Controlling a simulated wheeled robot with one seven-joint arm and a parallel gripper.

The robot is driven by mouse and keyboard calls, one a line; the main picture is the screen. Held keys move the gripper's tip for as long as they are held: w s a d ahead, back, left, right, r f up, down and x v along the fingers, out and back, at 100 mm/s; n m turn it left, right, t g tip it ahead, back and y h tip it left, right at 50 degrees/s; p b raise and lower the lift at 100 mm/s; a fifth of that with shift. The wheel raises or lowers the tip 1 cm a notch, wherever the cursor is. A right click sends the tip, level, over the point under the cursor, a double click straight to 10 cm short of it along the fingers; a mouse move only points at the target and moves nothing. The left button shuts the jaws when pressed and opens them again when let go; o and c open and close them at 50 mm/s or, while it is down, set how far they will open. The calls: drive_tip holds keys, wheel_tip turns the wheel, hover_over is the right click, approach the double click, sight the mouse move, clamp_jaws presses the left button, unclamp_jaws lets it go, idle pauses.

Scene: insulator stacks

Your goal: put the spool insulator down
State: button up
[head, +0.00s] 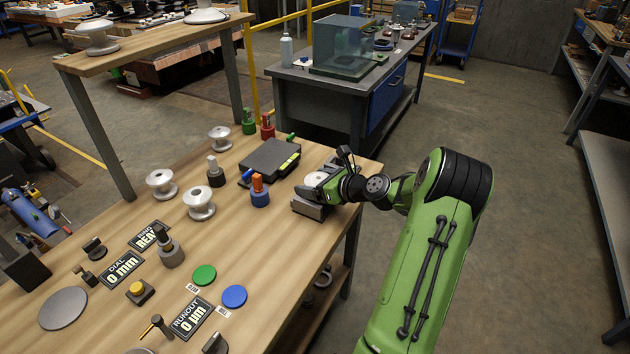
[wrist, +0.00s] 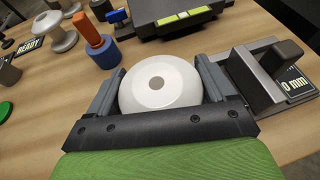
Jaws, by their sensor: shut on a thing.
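The spool insulator is white and round with a small grey centre hole. In the wrist view it (wrist: 158,92) sits between the two fingers of my gripper (wrist: 160,84), which is shut on it. In the head view my gripper (head: 326,182) is at the right end of the wooden table (head: 130,215), and only a small pale part of the spool insulator (head: 315,178) shows. My gripper hides its underside, so I cannot tell whether it touches the table.
A grey fixture (wrist: 262,78) with a display stands close to the right of my gripper. A dark flat box (head: 270,158) and a blue-and-orange piece (head: 260,196) stand to the left. Several white spools, including one (head: 199,204), stand further left.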

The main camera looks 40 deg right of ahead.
drive_tip(key=shift+f, duration=0.15)
drive_tip(key=o, duration=1.1)
drive_tip(key=shift+f, duration=0.1)
drive_tip(key=shift+o, duration=0.5)
drive_tip(key=shift+s+f, duration=0.1)
